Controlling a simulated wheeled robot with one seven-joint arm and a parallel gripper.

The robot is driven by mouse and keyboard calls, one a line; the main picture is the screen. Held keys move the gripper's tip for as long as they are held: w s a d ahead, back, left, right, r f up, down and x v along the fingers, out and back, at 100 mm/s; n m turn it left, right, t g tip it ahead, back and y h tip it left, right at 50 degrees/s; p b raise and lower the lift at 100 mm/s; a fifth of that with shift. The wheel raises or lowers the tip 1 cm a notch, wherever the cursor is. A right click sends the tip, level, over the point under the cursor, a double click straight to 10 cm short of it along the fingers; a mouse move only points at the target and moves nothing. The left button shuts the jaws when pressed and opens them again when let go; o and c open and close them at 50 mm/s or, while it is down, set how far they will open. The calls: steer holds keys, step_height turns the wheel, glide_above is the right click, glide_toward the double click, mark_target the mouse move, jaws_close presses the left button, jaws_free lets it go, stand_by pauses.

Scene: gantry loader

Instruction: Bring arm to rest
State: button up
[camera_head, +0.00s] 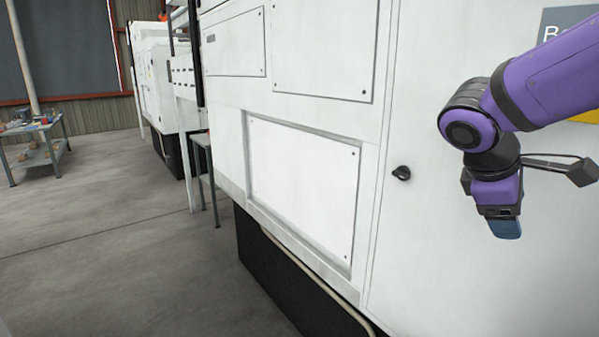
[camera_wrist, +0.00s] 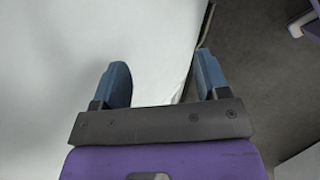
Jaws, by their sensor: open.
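My purple arm reaches in from the upper right in the head view, in front of the large white machine (camera_head: 300,190). My gripper (camera_head: 506,228) hangs downward beside the machine's right-hand door panel. In the wrist view my gripper (camera_wrist: 163,80) has two blue fingers spread wide apart with nothing between them. Behind the fingers are a white surface on the left and grey floor on the right. I cannot tell how far the gripper is from the machine.
A black knob (camera_head: 401,173) sits on the machine's door, left of my gripper. A workbench (camera_head: 36,140) with small items stands far left. Another white machine (camera_head: 160,75) stands behind. The concrete floor (camera_head: 110,250) at left is clear.

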steer(key=s+a+r+m+t+y, duration=0.1)
steer(key=s+m+t+y, duration=0.3)
steer(key=s+m, duration=0.5)
steer(key=s+a+y, duration=0.1)
steer(key=s+y, duration=0.1)
steer(key=shift+s+r+m+y, duration=0.3)
steer(key=shift+r+m+y, duration=0.1)
